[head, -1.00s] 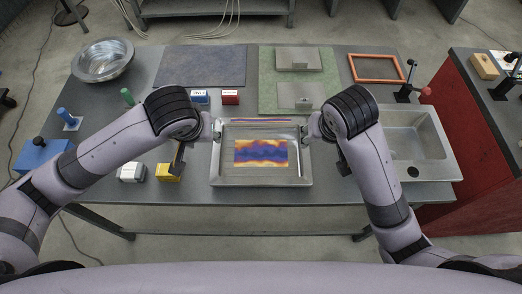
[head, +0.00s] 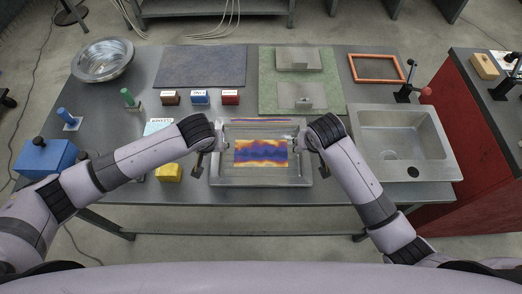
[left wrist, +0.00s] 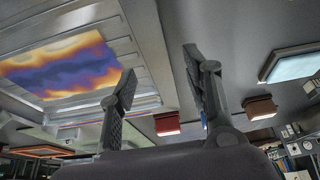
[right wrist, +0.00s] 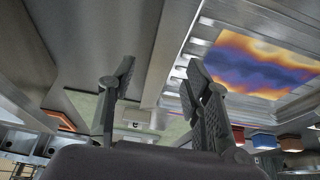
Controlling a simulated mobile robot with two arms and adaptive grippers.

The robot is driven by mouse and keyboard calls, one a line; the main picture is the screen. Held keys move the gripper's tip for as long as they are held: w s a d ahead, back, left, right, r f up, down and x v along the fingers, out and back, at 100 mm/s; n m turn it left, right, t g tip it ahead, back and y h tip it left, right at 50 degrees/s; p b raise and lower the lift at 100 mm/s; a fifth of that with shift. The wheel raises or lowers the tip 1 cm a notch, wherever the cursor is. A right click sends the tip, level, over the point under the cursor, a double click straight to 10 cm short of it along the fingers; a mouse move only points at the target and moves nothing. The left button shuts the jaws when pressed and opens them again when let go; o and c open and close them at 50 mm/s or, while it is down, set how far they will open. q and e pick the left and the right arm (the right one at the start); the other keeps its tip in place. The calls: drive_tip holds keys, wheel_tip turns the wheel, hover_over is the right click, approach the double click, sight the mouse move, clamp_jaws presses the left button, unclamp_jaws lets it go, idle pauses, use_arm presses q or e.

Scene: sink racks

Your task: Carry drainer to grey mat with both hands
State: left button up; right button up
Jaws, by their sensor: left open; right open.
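The drainer is a shallow metal tray (head: 262,181) with a purple, blue and orange patterned panel inside. It lies flat at the front middle of the table. It also shows in the left wrist view (left wrist: 150,45) and the right wrist view (right wrist: 172,45). The grey mat (head: 202,65) lies bare at the back left of the table. My left gripper (left wrist: 163,85) is open at the drainer's left side, its fingers on either side of the rim. My right gripper (right wrist: 160,92) is open at the right side, likewise around the rim. I cannot tell whether the fingers touch it.
A green mat (head: 330,97) with two metal pieces stands behind the drainer. A sink (head: 440,168) is at the right. Small boxes, a blue one (head: 200,97) and a red one (head: 230,97) among them, stand between drainer and grey mat. A metal bowl (head: 103,60) is back left.

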use_arm(q)
drive_tip(key=shift+x, duration=1)
use_arm(e)
drive_tip(key=shift+x, duration=1)
use_arm(q)
drive_tip(key=shift+c, duration=0.4)
use_arm(e)
drive_tip(key=shift+c, duration=0.4)
use_arm(q)
clamp_jaws()
use_arm(e)
clamp_jaws()
use_arm(q)
drive_tip(key=shift+w+r, duration=0.1)
use_arm(e)
drive_tip(key=shift+w+r, duration=0.1)
